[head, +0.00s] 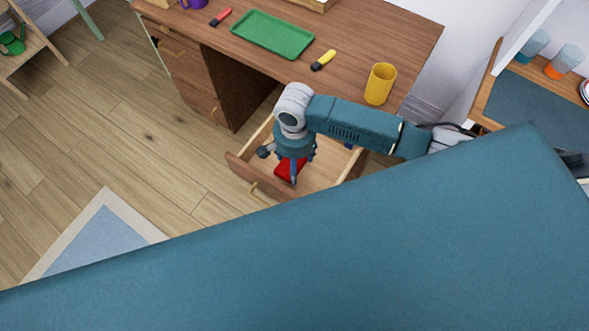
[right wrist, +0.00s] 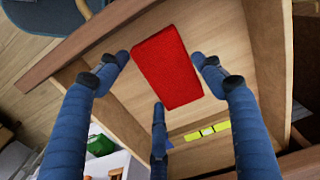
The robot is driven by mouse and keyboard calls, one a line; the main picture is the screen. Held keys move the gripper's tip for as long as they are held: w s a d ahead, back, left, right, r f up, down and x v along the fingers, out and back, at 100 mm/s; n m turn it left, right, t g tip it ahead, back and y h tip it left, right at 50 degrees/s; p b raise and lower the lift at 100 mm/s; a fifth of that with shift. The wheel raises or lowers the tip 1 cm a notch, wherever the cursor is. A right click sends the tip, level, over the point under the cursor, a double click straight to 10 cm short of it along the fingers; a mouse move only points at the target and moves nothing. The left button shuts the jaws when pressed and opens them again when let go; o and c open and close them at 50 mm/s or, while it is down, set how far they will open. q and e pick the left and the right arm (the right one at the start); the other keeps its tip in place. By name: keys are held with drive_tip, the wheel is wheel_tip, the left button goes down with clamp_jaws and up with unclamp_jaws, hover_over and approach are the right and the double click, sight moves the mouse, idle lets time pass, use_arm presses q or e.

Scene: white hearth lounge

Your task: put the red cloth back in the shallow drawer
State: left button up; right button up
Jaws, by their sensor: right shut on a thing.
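The red cloth (head: 287,169) is a flat folded rectangle; it also shows in the right wrist view (right wrist: 168,67). My right gripper (head: 284,163) points down over the open drawer (head: 325,174) of the wooden desk and is shut on the cloth. In the right wrist view its blue fingers (right wrist: 160,72) surround the cloth, with the pale drawer floor (right wrist: 120,112) behind it. How high the cloth is above the floor I cannot tell. My left gripper is not in view.
A yellow-green bar (right wrist: 207,131) lies in the drawer. On the desktop are a green tray (head: 272,35), a yellow mug (head: 380,84), a yellow-handled tool (head: 323,60) and a red-handled tool (head: 221,17). A blue rug (head: 100,240) lies on the floor at left.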

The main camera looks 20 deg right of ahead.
wheel_tip(320, 180, down, 5)
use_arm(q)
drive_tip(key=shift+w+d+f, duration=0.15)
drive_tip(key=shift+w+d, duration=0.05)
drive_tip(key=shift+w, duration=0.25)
use_arm(e)
drive_tip(key=shift+f, duration=0.2)
drive_tip(key=shift+f, duration=0.1)
drive_tip(key=o, duration=1)
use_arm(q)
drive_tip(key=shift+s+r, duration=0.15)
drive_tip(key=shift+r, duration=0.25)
use_arm(e)
wheel_tip(320, 180, up, 12)
drive_tip(key=shift+r, duration=0.15)
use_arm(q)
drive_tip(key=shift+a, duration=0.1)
